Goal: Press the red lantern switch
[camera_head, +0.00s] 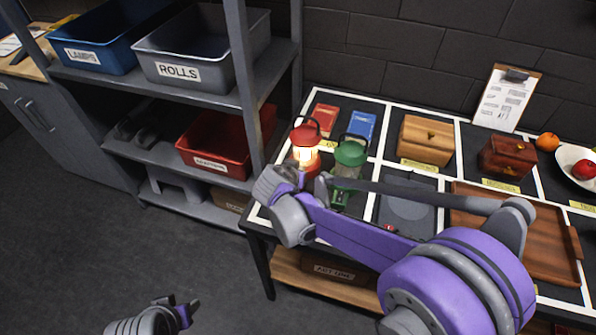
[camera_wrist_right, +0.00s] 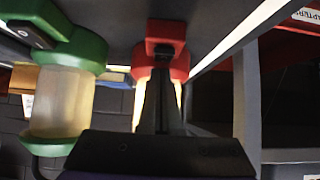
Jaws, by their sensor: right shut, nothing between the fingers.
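The red lantern (camera_head: 305,150) stands at the left end of the display table, and its glass glows warm. The green lantern (camera_head: 350,156) stands just right of it, unlit. My right gripper (camera_head: 301,180) is shut and empty in front of the red lantern's lower part, partly hiding it. In the right wrist view, the lanterns appear upside down. The shut fingers point at the small switch box (camera_wrist_right: 166,30) on the red lantern's base; I cannot tell whether they touch it. My left gripper (camera_head: 182,312) is low over the floor, its jaws unclear.
A red book (camera_head: 325,118) and a blue book (camera_head: 362,124) lie behind the lanterns. Wooden boxes (camera_head: 427,138), a wooden tray (camera_head: 555,250) and a fruit bowl (camera_head: 578,160) are farther right. A metal shelf (camera_head: 170,160) with bins stands left.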

